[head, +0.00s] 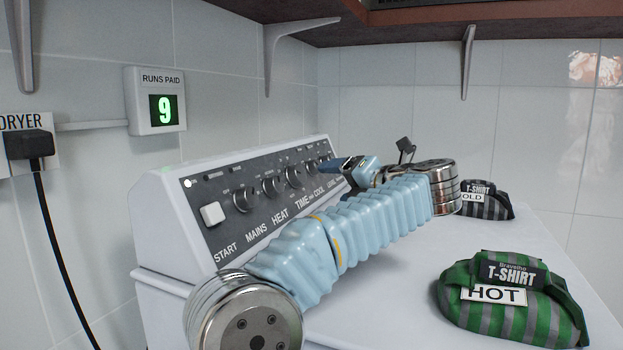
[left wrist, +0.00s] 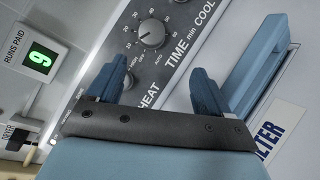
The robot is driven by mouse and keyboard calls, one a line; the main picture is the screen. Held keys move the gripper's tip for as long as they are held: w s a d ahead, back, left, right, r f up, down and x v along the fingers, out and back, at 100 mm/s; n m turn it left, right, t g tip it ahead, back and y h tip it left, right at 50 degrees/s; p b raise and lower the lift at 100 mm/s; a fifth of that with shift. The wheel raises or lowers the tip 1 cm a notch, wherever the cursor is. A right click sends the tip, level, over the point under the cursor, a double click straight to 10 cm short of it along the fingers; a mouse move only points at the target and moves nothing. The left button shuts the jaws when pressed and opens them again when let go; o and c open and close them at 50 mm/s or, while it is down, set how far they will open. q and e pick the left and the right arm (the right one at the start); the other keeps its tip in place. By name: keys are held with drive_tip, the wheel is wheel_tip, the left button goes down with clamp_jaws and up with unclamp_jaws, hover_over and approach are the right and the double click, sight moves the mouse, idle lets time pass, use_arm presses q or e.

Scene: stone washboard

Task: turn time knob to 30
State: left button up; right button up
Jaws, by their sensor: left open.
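The time knob (left wrist: 152,36) is a dark round knob on the dryer's grey panel, with numbers around it and "TIME min" below. Its pointer is too small to read surely. In the head view the time knob (head: 293,176) is in the knob row. My left gripper (left wrist: 157,82) is open and empty, its two blue fingers apart; the knob appears beyond their tips, untouched. In the head view my left gripper (head: 336,163) is by the panel's far right end, partly hiding the last knob.
The heat knob (head: 270,187), mains knob (head: 243,200) and start button (head: 212,213) sit to the left. A green striped "HOT" T-shirt bundle (head: 510,305) and a grey "OLD" one (head: 487,205) lie on the white top. A shelf hangs above. A meter (head: 155,100) reads 9.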

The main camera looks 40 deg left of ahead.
sight(302, 175)
use_arm(q)
drive_tip(key=n, duration=0.1)
drive_tip(key=d+n+y, duration=0.1)
drive_tip(key=w+n+g+y, duration=0.1)
drive_tip(key=shift+d+f+n, duration=0.3)
drive_tip(key=shift+d+n, duration=0.1)
drive_tip(key=a, duration=0.4)
drive_tip(key=w+a+p, duration=0.1)
drive_tip(key=a, duration=0.4)
drive_tip(key=a+p, duration=0.1)
drive_tip(key=a, duration=0.3)
drive_tip(key=shift+w+a, duration=0.25)
drive_tip(key=shift+a, duration=0.1)
drive_tip(key=shift+c, duration=0.5)
drive_tip(key=c, duration=0.9)
